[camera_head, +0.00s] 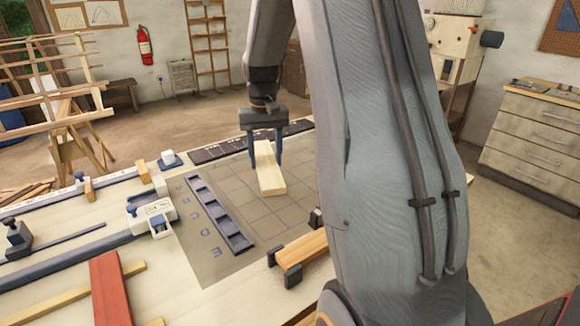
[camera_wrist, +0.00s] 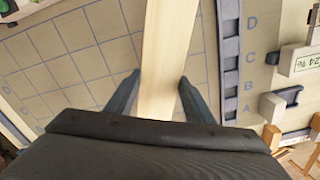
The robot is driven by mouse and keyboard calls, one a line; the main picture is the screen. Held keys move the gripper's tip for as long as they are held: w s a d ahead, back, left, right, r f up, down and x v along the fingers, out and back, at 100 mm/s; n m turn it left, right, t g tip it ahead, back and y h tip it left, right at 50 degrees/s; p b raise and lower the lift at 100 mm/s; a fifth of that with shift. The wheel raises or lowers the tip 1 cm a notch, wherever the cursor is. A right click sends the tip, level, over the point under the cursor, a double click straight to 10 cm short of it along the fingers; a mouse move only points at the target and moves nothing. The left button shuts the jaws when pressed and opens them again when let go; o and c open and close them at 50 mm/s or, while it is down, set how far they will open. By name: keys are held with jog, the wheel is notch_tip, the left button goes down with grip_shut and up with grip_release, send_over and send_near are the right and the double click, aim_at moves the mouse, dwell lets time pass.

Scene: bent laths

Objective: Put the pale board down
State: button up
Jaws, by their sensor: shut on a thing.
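The pale board (camera_head: 270,181) is a short, light wooden piece, seen over the grid mat (camera_head: 221,262) in the head view. My gripper (camera_head: 266,164) points down with one finger on each side of it and is shut on it. In the wrist view the pale board (camera_wrist: 170,35) runs away between the two fingers of my gripper (camera_wrist: 160,76). Its near end is hidden by the gripper body. I cannot tell whether its underside touches the mat.
A dark slotted rail (camera_head: 219,215) lies on the mat, left of the board. A wooden block in dark clamps (camera_head: 302,249) sits at the front right. A white device (camera_head: 152,213) and a red beam (camera_head: 104,288) stand left. Grid squares around the board are clear.

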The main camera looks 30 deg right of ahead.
notch_tip(320, 180, down, 10)
jog(key=shift+w+r+p, duration=0.1)
jog(key=shift+p, duration=1)
jog(key=shift+f, duration=0.2)
jog(key=o, duration=1.2)
notch_tip(320, 180, up, 12)
jog(key=b, duration=0.2)
jog(key=shift+b, duration=0.4)
jog(key=s+a+f+n, duration=0.1)
jog(key=s+a+f, duration=0.1)
jog(key=s+a, duration=0.3)
jog(key=s+a+f+n, duration=0.1)
jog(key=s+a+f, duration=0.1)
jog(key=s+a, duration=0.4)
jog(key=s+a+f+n, duration=0.2)
jog(key=s+a, duration=0.3)
jog(key=s, duration=0.6)
jog(key=shift+a+f+t, duration=0.2)
jog(key=shift+t, duration=0.1)
